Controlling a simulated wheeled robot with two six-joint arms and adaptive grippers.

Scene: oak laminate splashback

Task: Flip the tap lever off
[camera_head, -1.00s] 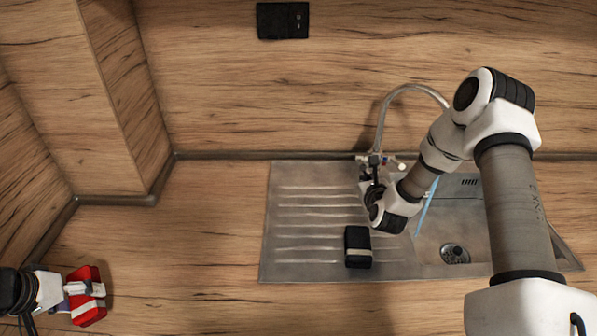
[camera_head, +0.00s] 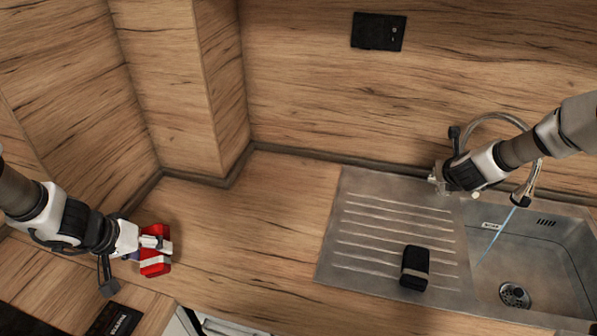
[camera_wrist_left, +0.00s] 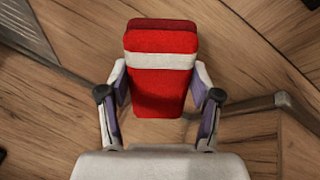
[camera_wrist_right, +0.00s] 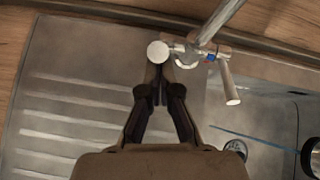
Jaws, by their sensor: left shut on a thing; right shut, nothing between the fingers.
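The tap has a curved metal spout (camera_head: 508,118) at the back of the sink. In the right wrist view, its body (camera_wrist_right: 200,49) carries a round pale knob end (camera_wrist_right: 157,52) and a stubby lever (camera_wrist_right: 229,84) at its right. A thin blue water stream (camera_head: 497,232) falls from the outlet. My right gripper (camera_wrist_right: 159,72) is shut and empty, with its fingertips right at the knob end; I cannot tell whether they touch. In the head view, my right arm hides much of the tap body. My left gripper (camera_head: 148,243) is shut on a red block with a white band (camera_wrist_left: 160,85).
A black plate (camera_head: 378,31) is on the wall. Bare counter lies between the left gripper and sink.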

